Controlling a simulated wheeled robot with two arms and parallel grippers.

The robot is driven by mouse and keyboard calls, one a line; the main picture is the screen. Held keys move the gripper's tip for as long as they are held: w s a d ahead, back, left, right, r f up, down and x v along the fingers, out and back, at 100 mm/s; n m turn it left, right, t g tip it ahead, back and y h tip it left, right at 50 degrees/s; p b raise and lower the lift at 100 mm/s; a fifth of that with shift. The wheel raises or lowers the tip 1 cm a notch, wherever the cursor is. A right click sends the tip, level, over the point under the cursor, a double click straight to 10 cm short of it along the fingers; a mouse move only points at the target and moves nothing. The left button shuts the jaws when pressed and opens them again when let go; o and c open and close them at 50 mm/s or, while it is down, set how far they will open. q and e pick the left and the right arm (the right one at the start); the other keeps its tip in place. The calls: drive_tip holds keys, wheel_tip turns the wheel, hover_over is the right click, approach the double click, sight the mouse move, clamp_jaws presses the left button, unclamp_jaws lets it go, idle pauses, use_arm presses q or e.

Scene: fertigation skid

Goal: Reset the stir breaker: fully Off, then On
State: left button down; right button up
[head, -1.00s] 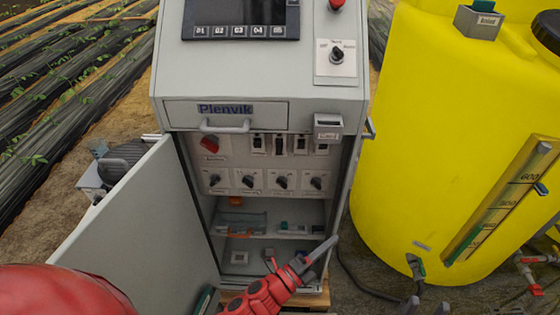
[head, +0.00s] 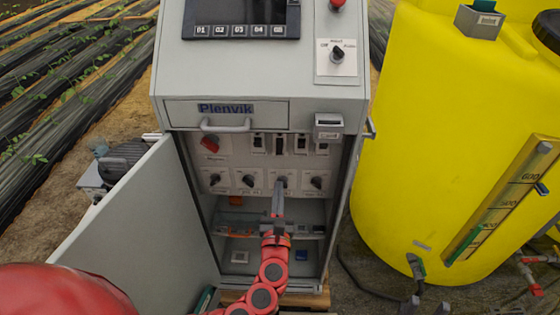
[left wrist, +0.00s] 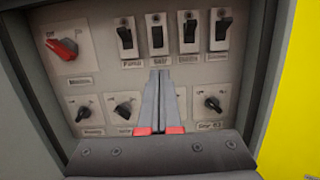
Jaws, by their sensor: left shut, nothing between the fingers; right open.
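The open cabinet shows a row of several black-lever breakers. The second from the left, whose label seems to read Stir, is the stir breaker (left wrist: 157,38); it also shows in the head view (head: 279,144). I cannot tell its exact lever position. My left gripper (left wrist: 160,74) is shut and empty, its fingertips pointing at the panel just below this breaker in the picture. I cannot tell whether they touch anything. In the head view my left gripper (head: 279,190) is in front of the lower knobs.
A red main switch (left wrist: 64,48) is left of the breakers. Rotary knobs (left wrist: 124,108) line the row below. The cabinet door (head: 140,225) stands open on the left. A yellow tank (head: 440,130) stands on the right.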

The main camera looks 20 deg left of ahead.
use_arm(q)
drive_tip(key=p, duration=0.1)
approach(280, 142)
drive_tip(key=w+a+f, duration=0.1)
drive_tip(key=w+f, duration=0.1)
drive_tip(key=w, duration=0.3)
drive_tip(key=shift+w+a+f, duration=0.1)
drive_tip(key=shift+w+a, duration=0.2)
drive_tip(key=shift+w, duration=0.2)
